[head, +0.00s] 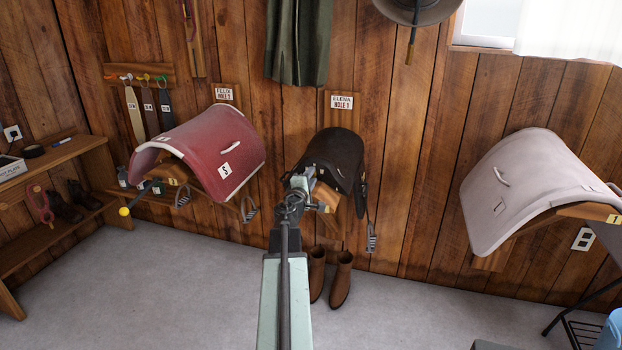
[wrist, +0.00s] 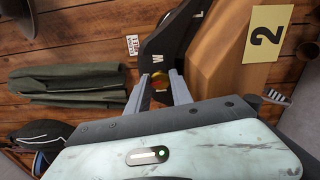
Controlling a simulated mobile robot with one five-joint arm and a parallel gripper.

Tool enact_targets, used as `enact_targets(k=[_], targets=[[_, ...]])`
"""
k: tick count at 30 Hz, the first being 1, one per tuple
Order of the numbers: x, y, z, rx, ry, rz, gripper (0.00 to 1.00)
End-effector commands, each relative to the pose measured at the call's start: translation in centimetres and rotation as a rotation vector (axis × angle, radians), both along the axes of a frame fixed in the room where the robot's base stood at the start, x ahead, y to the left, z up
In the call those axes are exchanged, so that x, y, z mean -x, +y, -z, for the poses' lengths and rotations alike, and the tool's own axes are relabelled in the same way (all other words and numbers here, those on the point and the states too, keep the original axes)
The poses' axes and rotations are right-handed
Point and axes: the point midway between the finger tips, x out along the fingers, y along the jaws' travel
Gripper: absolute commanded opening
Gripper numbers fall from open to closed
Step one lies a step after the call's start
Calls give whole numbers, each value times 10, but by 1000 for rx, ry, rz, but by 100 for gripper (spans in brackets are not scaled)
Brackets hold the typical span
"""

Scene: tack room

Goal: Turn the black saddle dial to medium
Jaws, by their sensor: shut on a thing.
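In the head view my arm covers the dial and most of my gripper.
A red saddle (head: 205,150) hangs to the left and a pale grey saddle (head: 535,185) to the right. Brown boots (head: 341,278) stand below the black saddle. A wooden bench (head: 55,160) is at the far left. The floor between is clear.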

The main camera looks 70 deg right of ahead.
Motion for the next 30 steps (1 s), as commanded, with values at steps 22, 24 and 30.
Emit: enact_targets(k=[22, 24, 30], targets=[[3, 0, 0, -8, -134, 6, 0], [3, 0, 0, -8, -134, 6, 0], [2, 0, 0, -7, -134, 5, 47]])
